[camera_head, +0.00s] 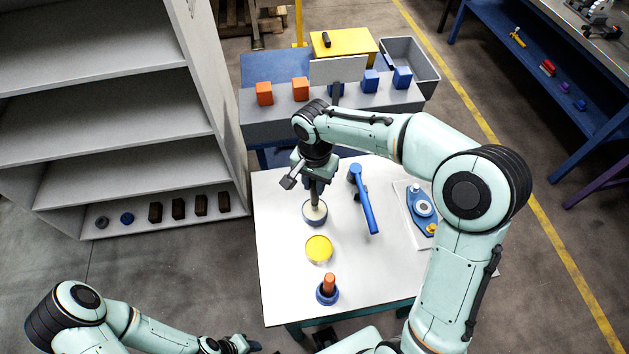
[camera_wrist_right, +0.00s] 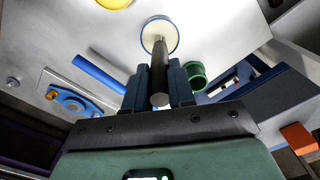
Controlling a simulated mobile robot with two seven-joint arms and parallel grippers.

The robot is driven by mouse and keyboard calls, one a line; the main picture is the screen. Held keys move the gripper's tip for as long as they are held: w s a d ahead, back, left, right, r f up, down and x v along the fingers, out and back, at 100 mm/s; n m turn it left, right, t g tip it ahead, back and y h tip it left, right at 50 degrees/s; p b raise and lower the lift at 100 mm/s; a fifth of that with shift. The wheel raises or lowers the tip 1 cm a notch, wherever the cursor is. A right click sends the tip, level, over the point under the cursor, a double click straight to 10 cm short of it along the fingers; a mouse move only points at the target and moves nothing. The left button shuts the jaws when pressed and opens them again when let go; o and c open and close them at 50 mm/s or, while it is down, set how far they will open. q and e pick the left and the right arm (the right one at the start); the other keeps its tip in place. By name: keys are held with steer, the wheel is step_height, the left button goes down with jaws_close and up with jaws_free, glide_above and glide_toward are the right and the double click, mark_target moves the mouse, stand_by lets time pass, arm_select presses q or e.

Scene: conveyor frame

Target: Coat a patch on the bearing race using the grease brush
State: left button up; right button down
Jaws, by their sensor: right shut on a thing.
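My right gripper (camera_head: 316,180) is shut on the dark handle of the grease brush (camera_head: 314,193), which points down; its handle (camera_wrist_right: 159,75) also shows between the jaws in the wrist view. The brush's lower end is over or at a round blue-rimmed piece with a pale face (camera_head: 317,219), perhaps the bearing race; it also shows in the wrist view (camera_wrist_right: 170,40). Whether the tip touches is unclear. A round yellow-topped dish (camera_head: 319,249), perhaps grease, stands just in front. My left gripper (camera_head: 240,345) is low at the bottom edge, its jaws unclear.
On the white table (camera_head: 283,270) are an orange cylinder in a blue base (camera_head: 328,286), a blue bar (camera_head: 363,200) and a blue fixture (camera_head: 422,207). A green cup (camera_wrist_right: 196,76) stands near the gripper. Orange and blue cubes line the conveyor (camera_head: 285,122) behind. Shelves (camera_head: 110,120) stand left.

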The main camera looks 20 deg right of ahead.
arm_select(q)
steer(key=shift+s+f+b, duration=0.25)
steer(key=shift+f+b, duration=0.05)
steer(key=shift+f, duration=0.1)
arm_select(e)
steer(key=shift+f, duration=0.55)
stand_by(0.8)
steer(key=shift+r, duration=0.1)
steer(key=shift+r+p, duration=0.75)
steer(key=shift+r, duration=0.6)
steer(key=shift+r+p, duration=1)
steer(key=shift+r, duration=1.15)
arm_select(q)
steer(key=w+r, duration=0.3)
steer(key=r, duration=0.1)
steer(key=shift+w+r, duration=0.25)
steer(key=shift+w, duration=0.1)
